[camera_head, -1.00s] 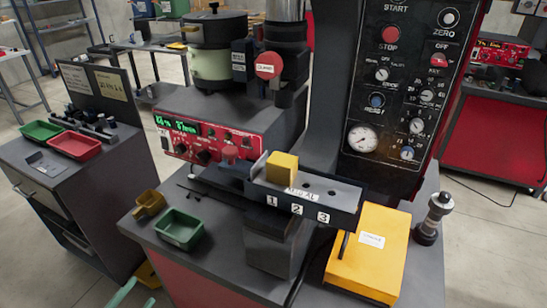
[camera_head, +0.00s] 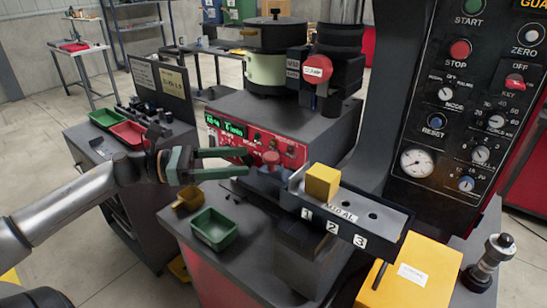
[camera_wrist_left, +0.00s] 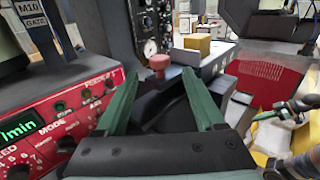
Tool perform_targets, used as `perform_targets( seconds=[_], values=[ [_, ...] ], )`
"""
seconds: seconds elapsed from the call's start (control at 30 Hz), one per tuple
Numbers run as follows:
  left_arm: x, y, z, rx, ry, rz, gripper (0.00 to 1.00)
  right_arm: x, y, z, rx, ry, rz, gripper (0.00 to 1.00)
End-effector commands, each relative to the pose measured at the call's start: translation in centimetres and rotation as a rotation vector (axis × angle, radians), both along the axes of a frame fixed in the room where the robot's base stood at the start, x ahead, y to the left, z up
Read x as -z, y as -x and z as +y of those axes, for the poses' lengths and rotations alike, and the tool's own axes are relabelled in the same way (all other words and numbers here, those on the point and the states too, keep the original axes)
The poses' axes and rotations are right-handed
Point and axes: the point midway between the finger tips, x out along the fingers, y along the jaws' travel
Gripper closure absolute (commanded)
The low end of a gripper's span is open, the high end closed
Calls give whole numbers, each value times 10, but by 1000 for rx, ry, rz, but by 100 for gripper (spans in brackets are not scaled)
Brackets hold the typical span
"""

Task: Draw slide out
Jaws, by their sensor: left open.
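The slide (camera_head: 345,212) is a dark numbered tray carrying a yellow block (camera_head: 322,183). A red knob (camera_head: 271,158) sits at its left end, and also shows in the left wrist view (camera_wrist_left: 158,62). My left gripper (camera_head: 246,163) is open and empty, its green fingers pointing right toward the knob. In the wrist view the knob appears between and beyond the fingertips, apparently not gripped. What looks like my right gripper (camera_wrist_left: 293,108) shows small at the right edge of the wrist view; its opening is unclear.
A red control panel (camera_head: 255,143) stands close behind the left gripper. A green bin (camera_head: 215,229) and a small yellow bin (camera_head: 188,199) sit below it. A yellow box (camera_head: 408,275) and the tall dark control column (camera_head: 465,120) are at right.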

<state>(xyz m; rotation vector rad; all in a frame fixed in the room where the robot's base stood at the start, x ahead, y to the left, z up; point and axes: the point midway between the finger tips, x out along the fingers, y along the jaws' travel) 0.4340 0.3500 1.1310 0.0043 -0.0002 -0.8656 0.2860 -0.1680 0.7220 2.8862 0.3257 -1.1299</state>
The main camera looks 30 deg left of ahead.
Motion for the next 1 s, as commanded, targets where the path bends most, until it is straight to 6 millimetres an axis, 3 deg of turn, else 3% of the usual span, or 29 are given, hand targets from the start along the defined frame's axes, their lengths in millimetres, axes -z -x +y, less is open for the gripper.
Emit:
perform_targets(
  seconds=[0.4,1.0],
  values=[
    [0,-33,-39,0,1,-2,30,12,0,0,0,0,0,100],
    [0,-49,-56,-3,3,1,30,9,0,0,0,0,1,100]
  ],
)
